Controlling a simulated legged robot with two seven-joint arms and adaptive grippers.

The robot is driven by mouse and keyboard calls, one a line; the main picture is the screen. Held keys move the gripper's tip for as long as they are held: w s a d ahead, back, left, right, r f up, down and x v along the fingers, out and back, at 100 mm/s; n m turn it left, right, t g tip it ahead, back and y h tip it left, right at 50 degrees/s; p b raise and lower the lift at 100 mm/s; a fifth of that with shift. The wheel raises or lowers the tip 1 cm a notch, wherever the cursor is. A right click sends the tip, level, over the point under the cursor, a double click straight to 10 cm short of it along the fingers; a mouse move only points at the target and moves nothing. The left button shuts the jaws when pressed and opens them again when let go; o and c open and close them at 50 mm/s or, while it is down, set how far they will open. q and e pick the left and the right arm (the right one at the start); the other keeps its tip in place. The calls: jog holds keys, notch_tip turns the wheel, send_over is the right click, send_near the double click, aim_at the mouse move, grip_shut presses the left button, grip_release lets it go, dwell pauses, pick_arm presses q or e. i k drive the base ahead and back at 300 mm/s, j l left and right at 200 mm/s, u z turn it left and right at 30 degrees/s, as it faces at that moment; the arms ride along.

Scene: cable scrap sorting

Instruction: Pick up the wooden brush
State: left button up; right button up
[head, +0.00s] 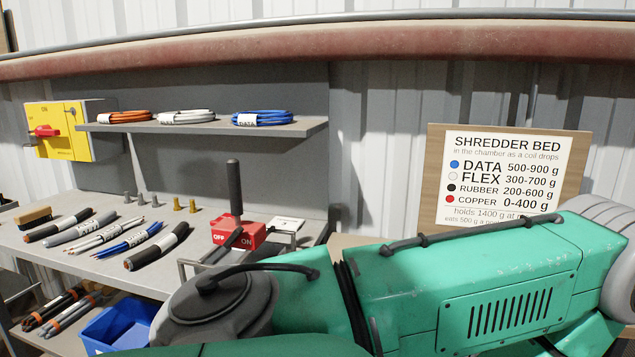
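The wooden brush (33,217) lies at the far left of the grey workbench (118,272) in the head view. It has a tan wooden back and a dark lower side, which looks like bristles. It sits beside a row of cable pieces, with the nearest black cable (58,225) just to its right.
A red switch box (238,233) with an upright black lever stands on the bench. A shelf (205,126) holds three cable coils above. A blue bin (118,325) sits below.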

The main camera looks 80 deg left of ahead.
aim_at(34, 217)
jog(key=u, duration=4.1)
jog(key=z, duration=0.25)
jog(key=i+j+z, duration=0.15)
jog(key=z, duration=0.25)
jog(key=i+j+z, duration=0.15)
jog(key=j+z, duration=0.45)
jog(key=z, duration=0.25)
jog(key=i+j+z, duration=0.1)
jog(key=j+z, duration=0.3)
